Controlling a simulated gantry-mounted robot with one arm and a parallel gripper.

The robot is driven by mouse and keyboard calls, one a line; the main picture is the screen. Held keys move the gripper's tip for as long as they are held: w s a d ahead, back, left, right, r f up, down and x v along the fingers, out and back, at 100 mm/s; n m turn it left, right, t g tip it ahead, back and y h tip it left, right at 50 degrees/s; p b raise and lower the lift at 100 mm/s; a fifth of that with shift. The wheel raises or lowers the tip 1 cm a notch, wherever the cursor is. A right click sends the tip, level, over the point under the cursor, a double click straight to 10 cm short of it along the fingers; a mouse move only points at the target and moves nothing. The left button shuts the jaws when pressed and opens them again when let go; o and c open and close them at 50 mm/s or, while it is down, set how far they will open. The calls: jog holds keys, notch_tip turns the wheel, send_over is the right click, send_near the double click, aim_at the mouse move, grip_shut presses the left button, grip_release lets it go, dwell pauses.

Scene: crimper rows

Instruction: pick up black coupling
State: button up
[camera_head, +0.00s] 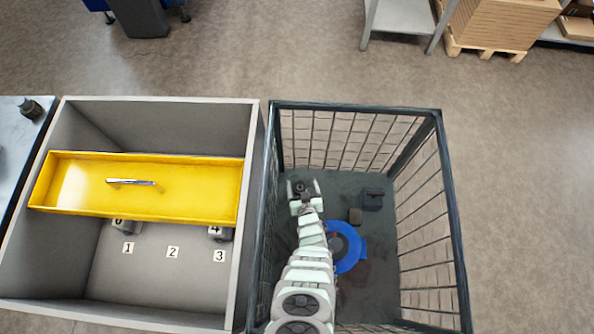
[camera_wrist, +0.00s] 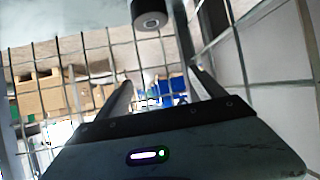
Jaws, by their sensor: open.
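A short black cylinder with a round opening in its end, which looks like the black coupling, shows at the top edge of the wrist view (camera_wrist: 150,14). It is partly cut off by the frame and lies beyond and above my fingertips in that picture, apart from them. In the head view, a small dark round thing (camera_head: 299,187) at the end of my arm may be the same coupling. My gripper (camera_head: 305,192) is inside the wire basket, near its left side. Its two fingers are spread with nothing between them in the wrist view (camera_wrist: 163,84).
The dark wire basket (camera_head: 440,190) also holds a blue ring-shaped part (camera_head: 358,250), a small brown block (camera_head: 355,216) and a dark block (camera_head: 372,199). A grey bin (camera_head: 253,170) with a yellow drawer (camera_head: 90,185) and numbered spots stands to the left.

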jog(key=b, duration=0.8)
send_near(299, 183)
jog(key=w+f, duration=0.2)
jog(key=f, duration=0.1)
jog(key=shift+w+a, duration=0.2)
jog(key=shift+w, duration=0.2)
jog(key=shift+w+f+b, duration=0.1)
jog(key=shift+f+b, duration=0.3)
jog(key=shift+w+a+b, duration=0.1)
jog(key=shift+w+b, duration=0.3)
jog(key=shift+w, duration=0.5)
jog(key=b+x, duration=0.4)
jog(key=shift+f+b, duration=0.35)
jog(key=shift+f, duration=0.05)
jog(key=shift+w+a+b, duration=0.1)
jog(key=shift+w+b, duration=0.3)
jog(key=shift+w, duration=0.25)
jog(key=shift+c, duration=0.3)
grip_shut()
